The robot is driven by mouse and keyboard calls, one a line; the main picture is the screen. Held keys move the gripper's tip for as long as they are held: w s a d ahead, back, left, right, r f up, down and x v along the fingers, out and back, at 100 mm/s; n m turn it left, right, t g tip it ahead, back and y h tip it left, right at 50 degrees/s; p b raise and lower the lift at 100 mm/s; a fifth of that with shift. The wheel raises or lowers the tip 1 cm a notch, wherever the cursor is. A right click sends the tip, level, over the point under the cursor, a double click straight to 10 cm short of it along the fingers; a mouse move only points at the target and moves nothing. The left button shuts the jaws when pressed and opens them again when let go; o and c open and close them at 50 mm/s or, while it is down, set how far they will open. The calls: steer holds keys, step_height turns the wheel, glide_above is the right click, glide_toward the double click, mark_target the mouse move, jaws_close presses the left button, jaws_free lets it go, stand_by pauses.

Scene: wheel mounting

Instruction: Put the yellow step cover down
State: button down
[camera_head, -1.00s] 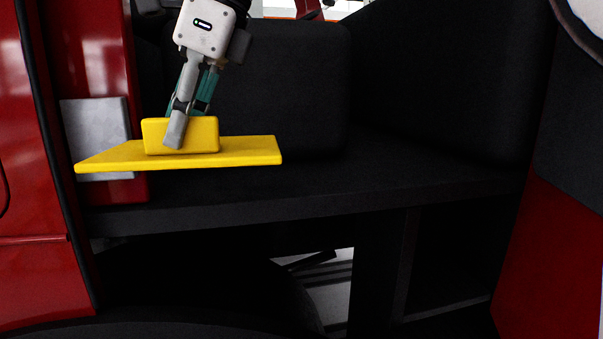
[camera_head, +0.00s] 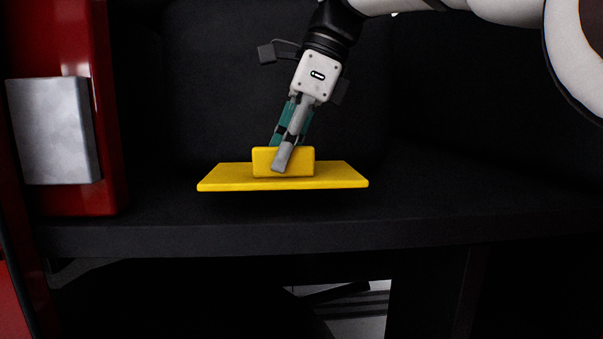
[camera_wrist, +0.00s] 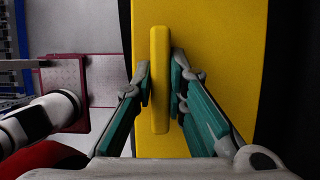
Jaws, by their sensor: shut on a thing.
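The yellow step cover (camera_head: 340,177) is a flat plate with a raised block-like handle (camera_head: 301,160) on top. In the head view it is roughly level, over the black step ledge (camera_head: 450,205); I cannot tell whether it touches the ledge. My gripper (camera_head: 283,162) comes down from above, tilted, and is shut on the handle. In the wrist view the step cover (camera_wrist: 225,60) fills the middle, and my gripper's fingers (camera_wrist: 160,88) are on either side of the handle. The underside of the cover is hidden.
A red post (camera_head: 100,120) with a grey metal plate (camera_head: 52,130) stands left of the cover. A dark upright wall (camera_head: 230,70) is behind the ledge. The ledge is bare to the right of the cover. Below it is a dark opening.

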mark_target(317, 173)
steer(key=d, duration=0.1)
steer(key=w+d, duration=0.1)
steer(key=d, duration=0.1)
steer(key=w+d, duration=0.1)
steer(key=shift+d+f, duration=0.2)
steer(key=shift+d, duration=0.2)
steer(key=shift+d+f+p, duration=0.1)
steer(key=shift+f+p, duration=0.65)
steer(key=shift+f, duration=1.05)
steer(key=c, duration=1.6)
jaws_free()
steer(key=v, duration=1.2)
